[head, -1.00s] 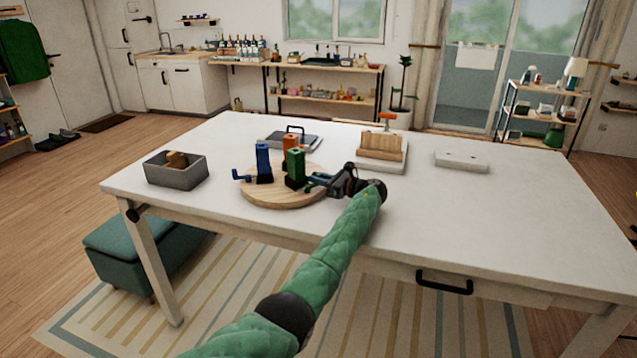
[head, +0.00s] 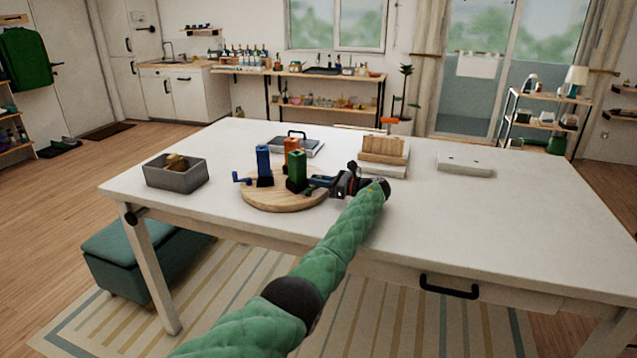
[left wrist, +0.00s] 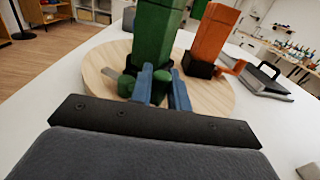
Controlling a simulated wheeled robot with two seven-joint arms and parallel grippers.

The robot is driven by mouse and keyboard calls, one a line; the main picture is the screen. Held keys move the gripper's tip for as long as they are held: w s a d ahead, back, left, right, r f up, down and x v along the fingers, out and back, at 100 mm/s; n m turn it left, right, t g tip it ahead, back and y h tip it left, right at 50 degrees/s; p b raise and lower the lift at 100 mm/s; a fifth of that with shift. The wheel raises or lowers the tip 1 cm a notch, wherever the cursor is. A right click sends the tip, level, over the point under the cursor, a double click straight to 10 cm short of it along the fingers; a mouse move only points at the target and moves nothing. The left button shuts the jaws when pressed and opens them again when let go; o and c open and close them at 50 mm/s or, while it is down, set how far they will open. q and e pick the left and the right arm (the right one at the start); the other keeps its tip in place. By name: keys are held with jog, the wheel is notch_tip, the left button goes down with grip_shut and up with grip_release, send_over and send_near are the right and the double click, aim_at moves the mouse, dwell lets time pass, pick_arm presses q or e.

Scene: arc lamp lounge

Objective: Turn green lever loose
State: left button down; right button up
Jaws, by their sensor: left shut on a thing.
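A green block-shaped clamp (head: 297,167) stands upright on a round wooden board (head: 283,203). It also shows in the left wrist view (left wrist: 157,35), with a green lever (left wrist: 159,86) at its base. My left gripper (head: 312,185) comes in from the right of the green clamp. In the left wrist view its blue fingers (left wrist: 160,87) are shut around the green lever. A blue clamp (head: 263,163) with a blue lever and an orange clamp (head: 291,147) stand on the same board. The orange one shows an orange lever (left wrist: 236,67) in the left wrist view. My right gripper is not in view.
A grey bin (head: 175,174) with brown items stands left of the board. A grey case with a black handle (head: 297,142), a wooden block on a white base (head: 384,150) and a flat white box (head: 464,165) lie further back. The table's right side is clear.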

pick_arm(q)
jog(key=c, duration=1.5)
grip_release()
jog(key=shift+o, duration=0.7)
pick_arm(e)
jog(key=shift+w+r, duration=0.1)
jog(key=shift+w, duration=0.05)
pick_arm(q)
jog(key=shift+d, duration=0.1)
